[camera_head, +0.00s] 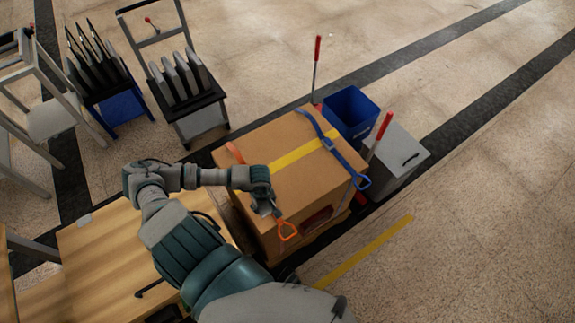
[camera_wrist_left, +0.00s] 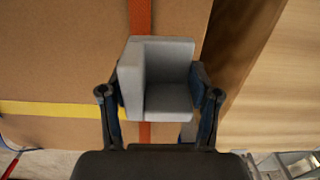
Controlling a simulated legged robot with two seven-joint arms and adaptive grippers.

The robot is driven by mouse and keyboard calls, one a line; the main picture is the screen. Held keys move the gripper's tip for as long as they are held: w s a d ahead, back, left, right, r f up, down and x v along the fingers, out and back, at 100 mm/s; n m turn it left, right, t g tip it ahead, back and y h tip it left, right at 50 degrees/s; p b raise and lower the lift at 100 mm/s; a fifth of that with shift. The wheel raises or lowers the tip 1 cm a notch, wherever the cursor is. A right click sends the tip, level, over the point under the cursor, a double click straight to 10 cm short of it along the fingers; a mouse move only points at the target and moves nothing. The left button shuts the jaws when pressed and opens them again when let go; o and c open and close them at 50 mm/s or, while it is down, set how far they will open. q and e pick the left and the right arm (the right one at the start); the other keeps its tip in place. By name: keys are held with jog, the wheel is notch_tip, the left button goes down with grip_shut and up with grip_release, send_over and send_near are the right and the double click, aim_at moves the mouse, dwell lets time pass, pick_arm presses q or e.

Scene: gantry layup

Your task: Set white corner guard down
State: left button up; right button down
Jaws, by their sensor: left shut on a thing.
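The white corner guard (camera_wrist_left: 165,78) shows as a pale grey angled piece in the left wrist view. My left gripper (camera_wrist_left: 160,100) is shut on it, with one finger on each side. The cardboard box (camera_head: 300,158) lies below it, with an orange strap (camera_wrist_left: 140,18) and yellow tape running behind the guard. In the head view my left gripper (camera_head: 268,207) is over the box's near left edge; the guard is small and partly hidden there. Whether the guard touches the box I cannot tell. My right gripper is not seen.
A blue strap (camera_head: 343,153) crosses the box's right side. An orange hook (camera_head: 287,230) hangs at its near side. A wooden table (camera_head: 100,256) stands close on the left. Open floor lies at right.

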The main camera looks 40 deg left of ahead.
pick_arm(q)
jog(key=w, duration=0.9)
jog(key=shift+w+f, duration=0.35)
send_over(287, 183)
jog(key=s, duration=0.1)
jog(key=shift+d+f+b, duration=0.2)
jog(key=shift+f+b, duration=0.1)
jog(key=shift+b, duration=0.05)
jog(key=shift+w+a+f, duration=0.1)
jog(key=shift+w+a, duration=0.05)
jog(key=shift+w, duration=0.1)
jog(key=f, duration=0.3)
jog(key=shift+w, duration=0.25)
jog(key=shift+d+f, duration=0.2)
jog(key=shift+d, duration=0.1)
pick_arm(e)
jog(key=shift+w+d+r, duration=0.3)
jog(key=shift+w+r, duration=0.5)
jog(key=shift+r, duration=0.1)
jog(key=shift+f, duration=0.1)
pick_arm(q)
jog(key=o, duration=0.7)
jog(key=shift+c, duration=0.2)
jog(key=shift+o, duration=1)
jog(key=shift+a+f, duration=0.1)
jog(key=shift+a, duration=0.15)
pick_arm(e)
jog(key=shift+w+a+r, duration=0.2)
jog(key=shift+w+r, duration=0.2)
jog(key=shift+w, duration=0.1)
